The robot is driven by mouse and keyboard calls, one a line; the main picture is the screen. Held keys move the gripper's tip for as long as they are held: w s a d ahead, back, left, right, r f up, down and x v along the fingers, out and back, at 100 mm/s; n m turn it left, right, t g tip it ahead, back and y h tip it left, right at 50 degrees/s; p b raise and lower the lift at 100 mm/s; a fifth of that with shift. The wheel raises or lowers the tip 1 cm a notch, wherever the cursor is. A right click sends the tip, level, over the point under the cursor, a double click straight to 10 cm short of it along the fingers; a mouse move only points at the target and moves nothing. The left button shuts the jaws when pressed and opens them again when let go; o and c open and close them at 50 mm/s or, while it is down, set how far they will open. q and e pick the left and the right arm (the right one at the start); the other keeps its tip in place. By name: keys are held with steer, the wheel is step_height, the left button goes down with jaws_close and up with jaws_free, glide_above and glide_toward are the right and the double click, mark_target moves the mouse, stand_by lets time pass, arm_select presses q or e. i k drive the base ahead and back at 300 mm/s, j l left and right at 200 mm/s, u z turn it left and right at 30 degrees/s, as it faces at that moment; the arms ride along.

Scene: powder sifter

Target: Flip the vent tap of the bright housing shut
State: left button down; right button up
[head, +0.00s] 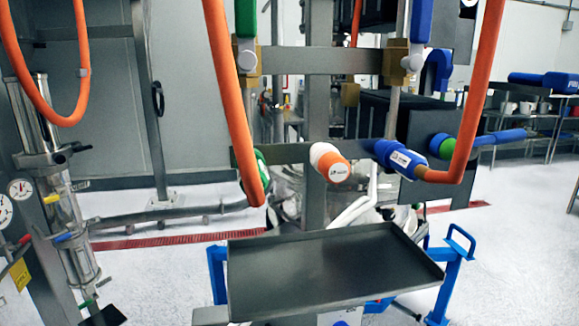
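A bright, shiny metal upright housing (72,220) stands at the left edge of the head view, leaning slightly in the picture. A dark fitting with a small black lever (80,147) sticks out to the right near its upper part. Lower down, small coloured handles show: a yellow one (51,199), a blue one (63,238), a red one (25,239) and a green one near the bottom. I cannot tell which of these is the vent tap, or whether it is open. Neither of my grippers is in view.
Round gauges (20,189) sit beside the housing. Orange hoses (232,100) hang in front of a grey frame with blue, green and orange-white fittings (329,162). An empty dark tray (330,270) with blue supports is close in front. Speckled floor lies left of the tray.

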mark_target(52, 198)
steer(key=u, duration=1.35)
